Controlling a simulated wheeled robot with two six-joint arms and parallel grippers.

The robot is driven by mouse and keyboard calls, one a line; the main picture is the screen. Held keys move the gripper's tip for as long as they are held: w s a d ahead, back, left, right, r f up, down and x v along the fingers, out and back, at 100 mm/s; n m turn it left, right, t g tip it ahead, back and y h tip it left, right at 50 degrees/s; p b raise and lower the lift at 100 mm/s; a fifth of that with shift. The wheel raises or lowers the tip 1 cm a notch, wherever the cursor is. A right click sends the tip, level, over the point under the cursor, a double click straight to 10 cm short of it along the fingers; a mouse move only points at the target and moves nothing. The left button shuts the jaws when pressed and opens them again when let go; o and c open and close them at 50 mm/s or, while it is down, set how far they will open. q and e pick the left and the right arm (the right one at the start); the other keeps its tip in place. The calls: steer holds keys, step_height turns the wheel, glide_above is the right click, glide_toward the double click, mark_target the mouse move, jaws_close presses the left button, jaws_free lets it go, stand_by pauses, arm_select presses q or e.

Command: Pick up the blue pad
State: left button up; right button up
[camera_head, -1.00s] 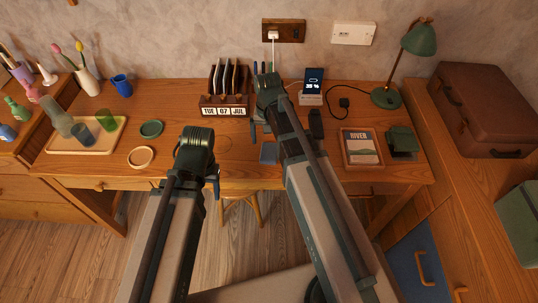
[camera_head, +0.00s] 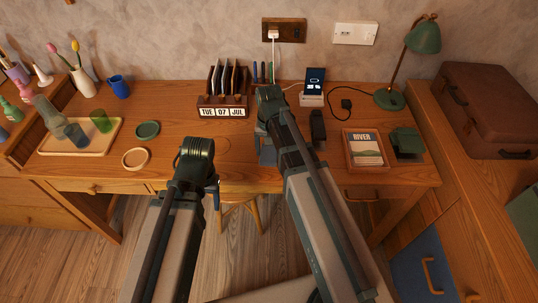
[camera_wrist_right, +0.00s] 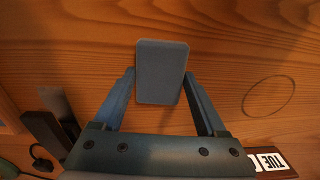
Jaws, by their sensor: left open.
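The blue pad (camera_head: 267,157) lies near the front of the wooden desk, partly hidden by my right arm in the head view. In the right wrist view the blue pad (camera_wrist_right: 161,72) shows as a flat, blue-grey rounded rectangle. My right gripper (camera_wrist_right: 160,80) is open, with one finger at each side of the pad; I cannot tell whether they touch it. In the head view my right gripper (camera_head: 264,138) is over the pad and mostly hidden by its own wrist. My left gripper (camera_head: 214,192) is open and empty at the desk's front edge, left of the pad.
A calendar organizer (camera_head: 222,108) stands behind the pad. A wooden tray (camera_head: 63,148) with cups and a round coaster (camera_head: 136,158) are to the left.

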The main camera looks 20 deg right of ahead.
mark_target(269, 152)
steer(key=c, duration=0.4)
step_height(269, 152, up, 4)
steer(key=p, duration=0.3)
steer(key=shift+f, duration=0.25)
steer(key=shift+s+a+r+p, duration=0.2)
steer(key=shift+r+p, duration=0.15)
steer(key=shift+p, duration=0.2)
steer(key=s+a, duration=0.7)
steer(key=s+a+p, duration=0.1)
steer(key=s+a, duration=0.2)
steer(key=a, duration=0.1)
steer(key=shift+s+a+r, duration=0.2)
steer(key=shift+a+r, duration=0.05)
steer(key=shift+r, duration=0.15)
